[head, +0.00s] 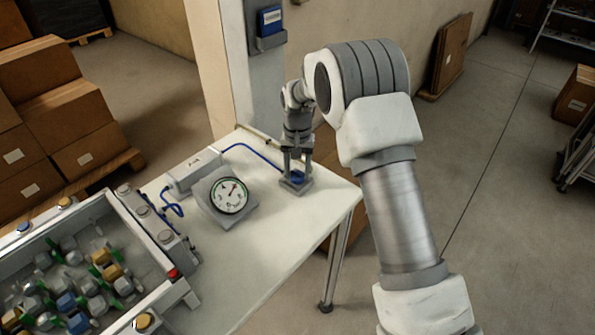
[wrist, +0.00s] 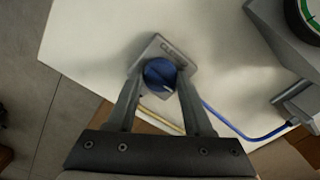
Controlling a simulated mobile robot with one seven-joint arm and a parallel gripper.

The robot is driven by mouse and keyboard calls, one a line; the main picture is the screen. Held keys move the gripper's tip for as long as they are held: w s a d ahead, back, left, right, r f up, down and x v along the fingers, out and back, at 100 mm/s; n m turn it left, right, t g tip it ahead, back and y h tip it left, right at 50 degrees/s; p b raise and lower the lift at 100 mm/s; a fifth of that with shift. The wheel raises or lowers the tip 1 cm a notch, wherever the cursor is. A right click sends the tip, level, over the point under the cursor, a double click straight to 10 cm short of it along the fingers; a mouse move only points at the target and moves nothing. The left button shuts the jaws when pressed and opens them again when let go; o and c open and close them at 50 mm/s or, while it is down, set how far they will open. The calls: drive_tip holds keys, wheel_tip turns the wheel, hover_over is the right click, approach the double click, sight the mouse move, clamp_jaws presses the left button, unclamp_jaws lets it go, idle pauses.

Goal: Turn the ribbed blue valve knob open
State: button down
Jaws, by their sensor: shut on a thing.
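The blue valve knob (wrist: 160,75) sits on a grey base plate (wrist: 187,57) near the table's corner, with a pale pointer line on its top face. The plate carries lettering, partly hidden, of which "CL" can be read. My gripper (wrist: 158,82) points down over the knob, with one finger on each side, shut on it. In the head view my gripper (head: 298,170) stands upright over the knob (head: 297,176), which is partly hidden by the fingers.
A blue hose (head: 255,153) runs from the valve to a grey box (head: 193,172). A tray (head: 110,196) with several mixed parts lies at the left of the white table (head: 262,255). Cardboard boxes (head: 72,105) are stacked behind. The table front is clear.

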sight(298, 172)
idle(0.4)
drive_tip(key=shift+c, duration=1.4)
unclamp_jaws()
wheel_tip(298, 172, up, 18)
drive_tip(key=p, duration=0.1)
drive_tip(key=shift+f, duration=0.25)
